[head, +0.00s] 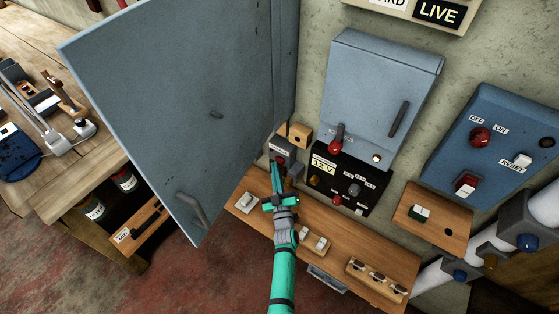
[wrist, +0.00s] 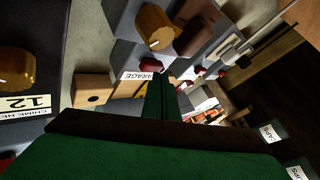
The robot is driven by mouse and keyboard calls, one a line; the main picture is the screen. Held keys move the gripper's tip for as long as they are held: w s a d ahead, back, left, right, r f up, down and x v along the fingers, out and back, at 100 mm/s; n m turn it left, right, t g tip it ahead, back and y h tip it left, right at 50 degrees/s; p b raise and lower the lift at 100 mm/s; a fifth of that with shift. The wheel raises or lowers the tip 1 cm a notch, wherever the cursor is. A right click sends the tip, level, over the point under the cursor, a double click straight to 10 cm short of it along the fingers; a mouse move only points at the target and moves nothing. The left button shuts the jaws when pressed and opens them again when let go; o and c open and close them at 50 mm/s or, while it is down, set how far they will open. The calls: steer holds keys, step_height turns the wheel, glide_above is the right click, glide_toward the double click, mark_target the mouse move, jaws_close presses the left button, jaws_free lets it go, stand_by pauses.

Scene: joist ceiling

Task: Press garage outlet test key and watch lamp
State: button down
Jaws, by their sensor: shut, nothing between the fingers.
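A grey box with a pale label (head: 283,148) is on the wall behind the open cabinet door's edge. In the wrist view a label (wrist: 140,76) reads "GARAGE", partly covered, with a red key (wrist: 151,68) beside it. My gripper (head: 277,172) is shut and empty, its tips in front of that box. In the wrist view its tips (wrist: 161,80) overlap the area just by the red key; I cannot tell whether they touch it. I cannot pick out the outlet's lamp for certain; a small wooden block with a dark hole (head: 299,135) is beside the box.
The open grey door (head: 185,95) stands left of my gripper. A black "12 V" panel (head: 340,180) is close on the right. A wooden shelf (head: 335,255) with switches lies below. A blue OFF/ON box (head: 500,145) and white pipe (head: 470,268) are farther right.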

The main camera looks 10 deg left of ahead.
steer(key=shift+w+d, duration=0.1)
steer(key=shift+w, duration=0.25)
stand_by(0.3)
steer(key=shift+s, duration=0.2)
steer(key=shift+s+a, duration=0.3)
steer(key=shift+s, duration=0.45)
steer(key=shift+s+a, duration=0.35)
steer(key=shift+s, duration=0.6)
steer(key=shift+s+a, duration=0.35)
steer(key=shift+s, duration=0.55)
steer(key=shift+s+a, duration=0.35)
steer(key=shift+s, duration=0.6)
